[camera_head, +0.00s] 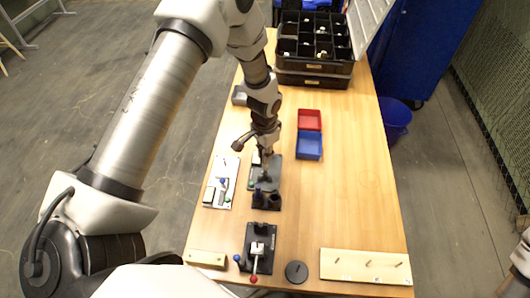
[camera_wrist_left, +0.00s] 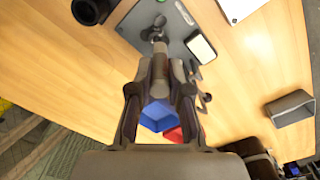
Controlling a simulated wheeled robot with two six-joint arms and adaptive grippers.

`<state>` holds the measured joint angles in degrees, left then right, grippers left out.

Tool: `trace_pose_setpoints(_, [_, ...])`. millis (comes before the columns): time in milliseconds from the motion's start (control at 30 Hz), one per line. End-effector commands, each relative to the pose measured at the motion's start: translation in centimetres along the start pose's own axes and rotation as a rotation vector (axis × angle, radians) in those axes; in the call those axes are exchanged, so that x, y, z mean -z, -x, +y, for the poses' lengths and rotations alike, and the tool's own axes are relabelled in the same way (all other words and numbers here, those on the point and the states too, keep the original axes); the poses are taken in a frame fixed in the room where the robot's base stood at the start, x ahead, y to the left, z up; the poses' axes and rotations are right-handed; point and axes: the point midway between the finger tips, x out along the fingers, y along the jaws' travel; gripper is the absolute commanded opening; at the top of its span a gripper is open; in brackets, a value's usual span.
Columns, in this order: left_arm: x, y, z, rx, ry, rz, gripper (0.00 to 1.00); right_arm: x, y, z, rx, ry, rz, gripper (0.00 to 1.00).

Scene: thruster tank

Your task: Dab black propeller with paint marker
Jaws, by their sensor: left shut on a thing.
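My left gripper (camera_head: 267,150) is over the dark grey plate (camera_head: 275,183) in the middle of the table. In the left wrist view the left gripper (camera_wrist_left: 160,92) is shut on a grey-brown cylinder, which looks like the paint marker (camera_wrist_left: 160,68). The marker's far end is over the plate (camera_wrist_left: 178,42), at a small dark part, which looks like the black propeller (camera_wrist_left: 157,33). I cannot tell whether they touch. The propeller is small and mostly hidden in the head view.
A black holder (camera_head: 265,202) stands in front of the plate. A white board (camera_head: 219,185) lies to its left. A red bin (camera_head: 310,119) and a blue bin (camera_head: 309,146) stand behind right. A pegged wooden board (camera_head: 365,267) lies front right. The table's right middle is clear.

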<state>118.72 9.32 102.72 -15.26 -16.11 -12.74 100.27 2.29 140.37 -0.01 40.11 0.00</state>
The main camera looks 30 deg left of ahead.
Motion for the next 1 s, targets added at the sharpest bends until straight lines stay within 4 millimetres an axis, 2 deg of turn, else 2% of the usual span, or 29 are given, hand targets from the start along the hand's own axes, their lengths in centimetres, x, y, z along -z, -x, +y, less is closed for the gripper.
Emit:
trace_pose_setpoints(167, [-0.1,0.1,0.0,-0.001,0.000,-0.003,0.00,0.0,0.2,0.0,0.000,0.000,0.000,0.45])
trace_pose_setpoints(667, [0.0,4.9,0.0,0.000,0.000,-0.001,0.00,0.0,4.0,0.0,0.000,0.000,0.000,0.45])
trace_pose_setpoints(1000, [0.0,5.0,0.0,0.000,0.000,-0.001,0.00,0.0,4.0,0.0,0.000,0.000,0.000,0.45])
